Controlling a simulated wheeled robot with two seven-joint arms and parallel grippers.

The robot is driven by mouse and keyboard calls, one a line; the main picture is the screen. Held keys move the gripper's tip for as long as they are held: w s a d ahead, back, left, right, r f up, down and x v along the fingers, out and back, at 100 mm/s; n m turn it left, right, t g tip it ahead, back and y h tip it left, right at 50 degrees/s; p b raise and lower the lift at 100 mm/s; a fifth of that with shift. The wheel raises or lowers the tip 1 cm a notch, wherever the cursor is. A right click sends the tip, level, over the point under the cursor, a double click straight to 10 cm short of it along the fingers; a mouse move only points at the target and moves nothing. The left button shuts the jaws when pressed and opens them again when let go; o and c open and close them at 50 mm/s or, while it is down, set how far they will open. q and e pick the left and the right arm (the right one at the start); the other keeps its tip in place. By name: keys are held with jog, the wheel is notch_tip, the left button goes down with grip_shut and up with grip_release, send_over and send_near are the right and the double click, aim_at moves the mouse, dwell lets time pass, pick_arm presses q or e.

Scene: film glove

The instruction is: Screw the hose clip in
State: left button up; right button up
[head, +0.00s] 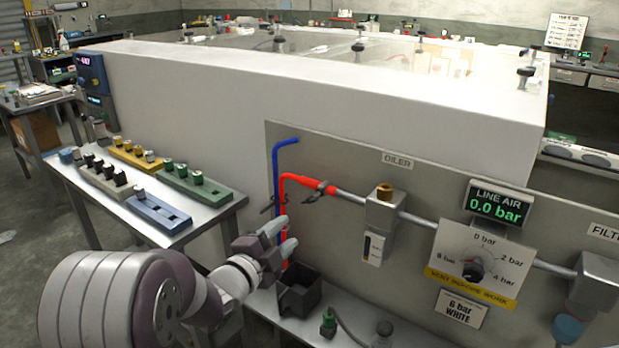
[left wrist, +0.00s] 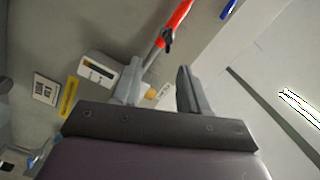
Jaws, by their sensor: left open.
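The red hose (head: 300,181) bends over from a vertical run and its end meets the grey metal pipe (head: 350,196) on the panel. A small dark hose clip (head: 316,194) sits at the hose end, with a part sticking out below. In the left wrist view the clip (left wrist: 167,42) is a dark piece by the red hose (left wrist: 178,18), beyond the fingertips. My left gripper (head: 284,236) is open and empty, below and left of the clip and apart from it. Its fingers (left wrist: 160,78) stand spread in the left wrist view. My right gripper is in neither view.
A blue hose (head: 276,170) and a dark hook-like piece (head: 272,203) are near the gripper. A black open box (head: 300,296) is below it. The oiler (head: 381,215) and pressure dial (head: 473,268) are to the right. A side table (head: 212,210) holds several coloured racks.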

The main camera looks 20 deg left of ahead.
aim_at(309, 202)
pick_arm(q)
jog(key=w+n, duration=0.1)
jog(key=w, duration=0.3)
jog(key=w+d+n, duration=0.1)
jog(key=w, duration=0.3)
jog(key=w+d+n, duration=0.1)
jog(key=w, duration=0.3)
jog(key=shift+w+d+r+t+y+b, duration=0.2)
jog(key=shift+w+r+t+y+b, duration=0.1)
jog(key=shift+r, duration=0.05)
grip_shut()
